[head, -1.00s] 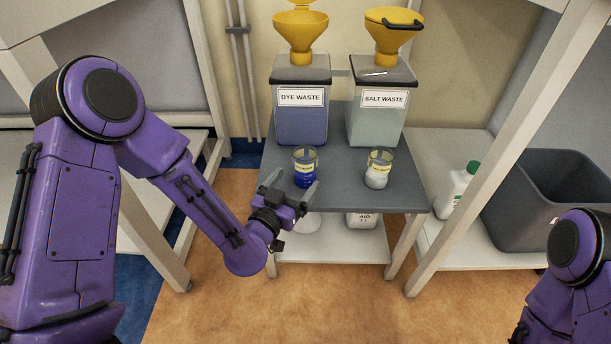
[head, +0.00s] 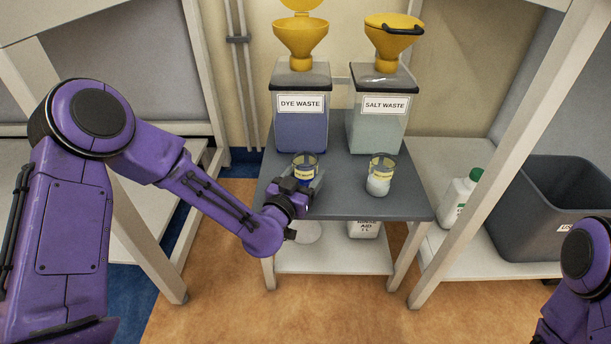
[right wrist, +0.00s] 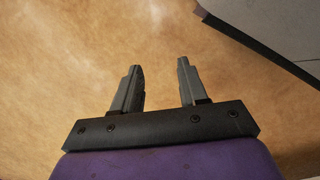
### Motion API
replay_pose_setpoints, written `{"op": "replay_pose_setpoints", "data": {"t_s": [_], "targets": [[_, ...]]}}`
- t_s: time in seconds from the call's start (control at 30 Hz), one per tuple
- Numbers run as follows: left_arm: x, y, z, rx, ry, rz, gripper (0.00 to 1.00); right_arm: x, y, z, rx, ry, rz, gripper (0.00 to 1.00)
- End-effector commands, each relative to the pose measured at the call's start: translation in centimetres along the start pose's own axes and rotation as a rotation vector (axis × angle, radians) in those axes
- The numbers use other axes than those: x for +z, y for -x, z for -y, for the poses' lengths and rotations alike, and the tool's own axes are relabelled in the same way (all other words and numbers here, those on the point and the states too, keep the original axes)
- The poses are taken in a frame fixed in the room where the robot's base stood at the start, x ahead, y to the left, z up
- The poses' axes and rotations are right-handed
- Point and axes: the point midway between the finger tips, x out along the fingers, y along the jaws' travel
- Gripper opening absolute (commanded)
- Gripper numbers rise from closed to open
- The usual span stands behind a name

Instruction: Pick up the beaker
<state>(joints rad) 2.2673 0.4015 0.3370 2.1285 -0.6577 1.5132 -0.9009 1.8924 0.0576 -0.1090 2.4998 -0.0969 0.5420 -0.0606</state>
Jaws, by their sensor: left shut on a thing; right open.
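A glass beaker with a yellow label and blue contents (head: 304,163) stands at the left of the grey table (head: 342,203), in front of the dye waste container. My left gripper (head: 305,184) is shut on this beaker, and hides its lower part. A second beaker with a yellow label and white contents (head: 380,176) stands upright on the right of the table, apart from the gripper. My right gripper (right wrist: 160,88) is open and empty over the brown floor in the right wrist view.
The dye waste container (head: 301,120) and salt waste container (head: 377,128) stand at the table's back, each with a yellow funnel. A white bottle with green cap (head: 457,197) and a dark grey bin (head: 550,232) are at the right. A slanting shelf post (head: 492,150) stands right of the table.

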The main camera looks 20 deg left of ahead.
Motion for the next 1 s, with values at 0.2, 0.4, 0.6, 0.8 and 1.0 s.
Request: {"op": "replay_pose_setpoints", "data": {"t_s": [0.2, 0.4, 0.6, 0.8, 1.0], "targets": [[-0.2, 0.0, 0.0, 0.000, 0.000, 0.000, 0.30, -0.1, 0.1, 0.0, 0.000, -0.006, -0.007, 0.43], [-1.3, 0.0, 0.0, 0.000, -0.002, 0.000, 0.30, -0.8, 0.7, 0.2, 0.001, -0.058, -0.065, 0.43], [-3.5, 0.0, 0.0, 0.001, -0.001, -0.001, 0.30, -2.3, 2.1, 0.5, 0.003, -0.172, -0.194, 0.43], [-6.0, 1.9, -0.9, 0.001, -0.001, -0.001, 0.30, -3.7, 3.5, 0.5, 0.007, -0.292, -0.326, 0.43], [-8.6, 3.9, -1.9, 0.002, -0.001, -0.001, 0.30, -4.7, 5.3, 0.2, 0.012, -0.391, -0.434, 0.43]]}}
